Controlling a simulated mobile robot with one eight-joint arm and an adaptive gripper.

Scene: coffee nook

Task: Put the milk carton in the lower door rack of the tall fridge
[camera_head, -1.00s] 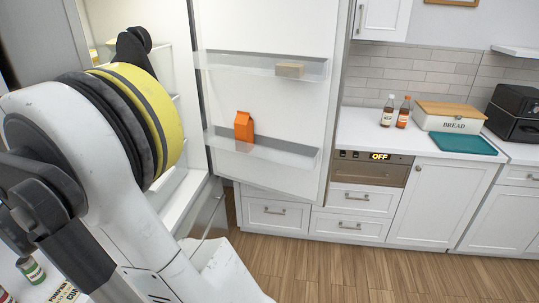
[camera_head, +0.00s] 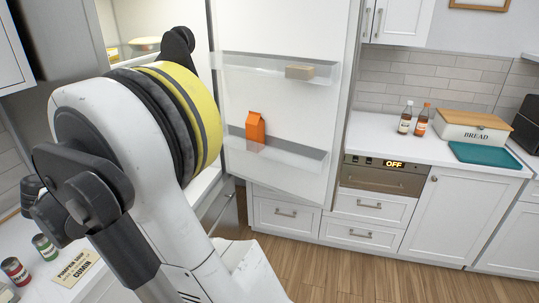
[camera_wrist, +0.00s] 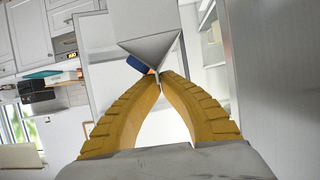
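The tall fridge stands open. Its door (camera_head: 285,95) carries a lower door rack (camera_head: 285,152) with an orange carton (camera_head: 255,132) at its left, and free room to the right. In the wrist view, my gripper (camera_wrist: 158,80) has its two yellow fingers bowed together, their tips meeting at the pointed top of a pale grey-white carton (camera_wrist: 150,48) with a blue part (camera_wrist: 137,63). This looks like the milk carton, pinched by its top ridge. In the head view, my arm hides the gripper and the carton.
Fridge shelves show behind my arm. The counter at right bears two bottles, a bread box (camera_head: 473,130) and a teal tray (camera_head: 485,154). Spice jars (camera_head: 45,246) stand at lower left. Wooden floor lies clear.

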